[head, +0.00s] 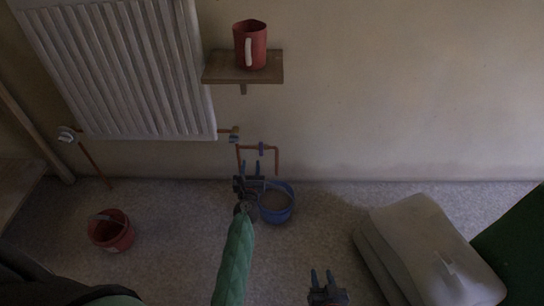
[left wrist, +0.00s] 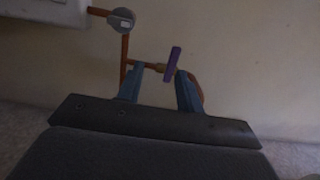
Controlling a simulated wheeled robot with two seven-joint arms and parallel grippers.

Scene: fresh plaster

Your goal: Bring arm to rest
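My left gripper (head: 250,168) is at the end of my green-sleeved arm, in front of the wall and by the left rim of the blue bucket. Its two blue fingers are apart with nothing between them. In the left wrist view the left gripper (left wrist: 160,84) is open, and the valve's purple-blue handle (left wrist: 173,62) shows beyond the fingertips; I cannot tell the exact distance. My right gripper (head: 322,277) is low in the head view, left of the pale bags. Its blue fingers are apart and empty.
A blue bucket (head: 285,214) with greyish contents stands below a copper pipe (head: 277,162) with a blue-handled valve (head: 262,149). A radiator (head: 115,70), and a shelf (head: 222,70) bearing a red jug (head: 257,36), are on the wall. A red bucket (head: 118,240) stands left, pale bags (head: 420,240) right.

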